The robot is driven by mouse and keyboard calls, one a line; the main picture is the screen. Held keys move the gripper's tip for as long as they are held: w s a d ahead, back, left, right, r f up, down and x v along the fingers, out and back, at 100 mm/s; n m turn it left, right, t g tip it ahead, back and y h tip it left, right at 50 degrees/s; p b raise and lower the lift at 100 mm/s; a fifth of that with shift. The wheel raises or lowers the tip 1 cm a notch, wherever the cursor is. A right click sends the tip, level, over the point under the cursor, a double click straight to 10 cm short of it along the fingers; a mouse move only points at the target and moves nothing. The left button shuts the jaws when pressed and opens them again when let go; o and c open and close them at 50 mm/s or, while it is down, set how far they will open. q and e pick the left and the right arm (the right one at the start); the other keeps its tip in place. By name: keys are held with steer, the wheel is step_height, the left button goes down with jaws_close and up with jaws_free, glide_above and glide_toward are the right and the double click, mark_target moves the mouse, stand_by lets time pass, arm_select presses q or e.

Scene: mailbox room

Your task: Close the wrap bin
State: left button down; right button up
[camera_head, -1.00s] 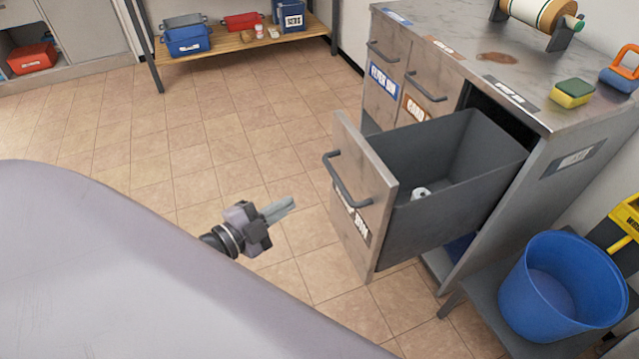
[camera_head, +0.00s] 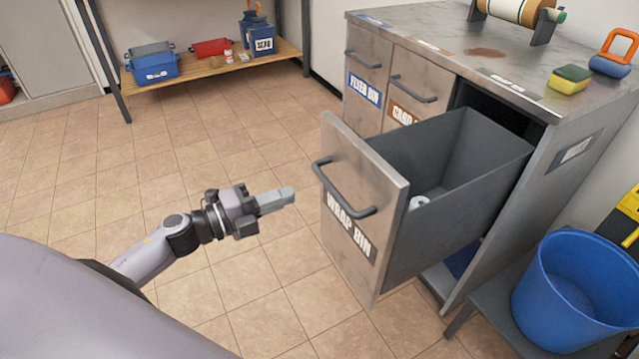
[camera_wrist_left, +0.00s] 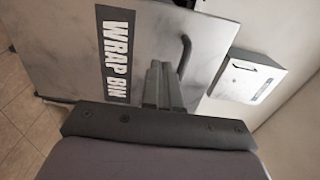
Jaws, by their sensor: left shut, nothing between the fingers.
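The wrap bin (camera_head: 345,226) is a grey metal drawer pulled well out of the cabinet, with its label on the front and a dark bar handle (camera_head: 343,190) near the top. A small white roll (camera_head: 419,201) lies inside it. My left gripper (camera_head: 288,197) is shut and empty, a little left of the drawer front and pointing at it. In the left wrist view the shut fingers (camera_wrist_left: 163,88) point toward the drawer front (camera_wrist_left: 160,38), beside the label and near the handle (camera_wrist_left: 184,55). I cannot tell whether they touch it. My right gripper is not in view.
The cabinet (camera_head: 480,50) has flyer and card bins, both shut. On its top are a sponge (camera_head: 569,79) and a roll holder. A blue bucket (camera_head: 570,290) stands close at the right. A shelf (camera_head: 215,62) stands at the back left. The tiled floor (camera_head: 215,130) is clear.

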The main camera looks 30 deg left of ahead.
mark_target(333, 178)
arm_select(q)
steer(key=x, duration=0.8)
steer(key=shift+w+d, duration=0.15)
steer(key=shift+w, duration=0.1)
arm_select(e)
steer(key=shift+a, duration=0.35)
arm_select(q)
steer(key=shift+w, duration=0.1)
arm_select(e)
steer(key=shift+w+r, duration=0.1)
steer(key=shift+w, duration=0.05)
